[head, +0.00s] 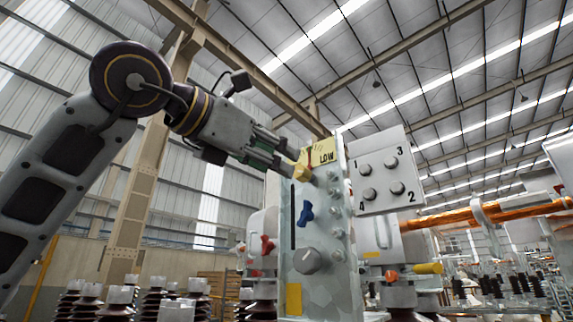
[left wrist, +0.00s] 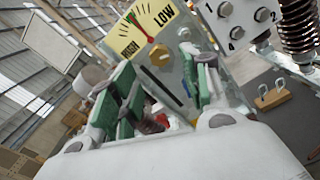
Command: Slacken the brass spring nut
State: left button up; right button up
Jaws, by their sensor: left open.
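The brass spring nut (head: 301,172) sits on the front of a grey-green cabinet (head: 318,285), below a yellow gauge (head: 322,154) marked LOW. In the left wrist view the brass nut (left wrist: 158,56) shows beyond the fingers, under the gauge (left wrist: 150,24) with its HIGH and LOW marks and red needle. My left gripper (head: 290,167) is at the nut in the head view. Its green-padded fingers (left wrist: 165,95) stand apart with nothing between the pads. I cannot tell whether a finger touches the nut. My right gripper is in neither view.
Below the nut are a dark slot (head: 293,216), a blue handle (head: 306,213) and a grey knob (head: 308,260). A plate with numbered bolts (head: 383,150) adjoins on the right. A red handle (head: 267,245) is at left, and an orange bar (head: 480,213) runs right.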

pick_arm(q)
jog(key=shift+v, duration=1.85)
